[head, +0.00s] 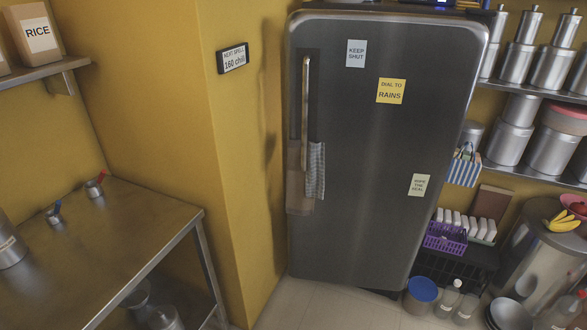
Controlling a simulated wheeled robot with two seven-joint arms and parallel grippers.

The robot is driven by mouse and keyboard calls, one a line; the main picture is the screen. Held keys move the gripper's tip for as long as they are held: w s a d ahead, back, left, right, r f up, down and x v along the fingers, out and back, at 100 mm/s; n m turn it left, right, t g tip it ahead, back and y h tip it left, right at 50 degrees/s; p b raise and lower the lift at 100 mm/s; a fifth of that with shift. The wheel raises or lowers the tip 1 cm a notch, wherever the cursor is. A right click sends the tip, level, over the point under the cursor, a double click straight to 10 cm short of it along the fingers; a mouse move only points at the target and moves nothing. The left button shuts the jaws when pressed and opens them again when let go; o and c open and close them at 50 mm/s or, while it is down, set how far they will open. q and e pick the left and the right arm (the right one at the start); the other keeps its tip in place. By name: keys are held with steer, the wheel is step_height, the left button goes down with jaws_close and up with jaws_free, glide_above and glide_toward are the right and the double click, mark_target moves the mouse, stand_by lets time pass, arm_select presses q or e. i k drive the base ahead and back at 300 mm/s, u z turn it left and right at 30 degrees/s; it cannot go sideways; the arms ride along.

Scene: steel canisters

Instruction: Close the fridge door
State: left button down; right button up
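The fridge door (350,190) is a tall dark grey metal panel with rounded corners in the middle of the head view. Its long vertical handle (305,110) is near its left edge. A checked cloth (315,170) hangs by the handle, with a brownish piece beside it. Three paper notes are on the door, including a yellow one (391,91). The door's front faces me; I cannot tell whether there is a gap between it and the fridge body behind. Neither of my grippers is in view.
A steel table (90,250) stands at the left, beside a yellow wall (215,130). Shelves with steel canisters (517,60) are at the right. A blue-lidded pot (421,294) and bottles (448,300) stand on the floor near the door's lower right corner. Floor (330,306) before the door is clear.

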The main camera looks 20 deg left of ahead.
mark_target(377, 104)
steer(key=z, duration=0.15)
steer(key=i, duration=1.1)
steer(key=u, duration=0.35)
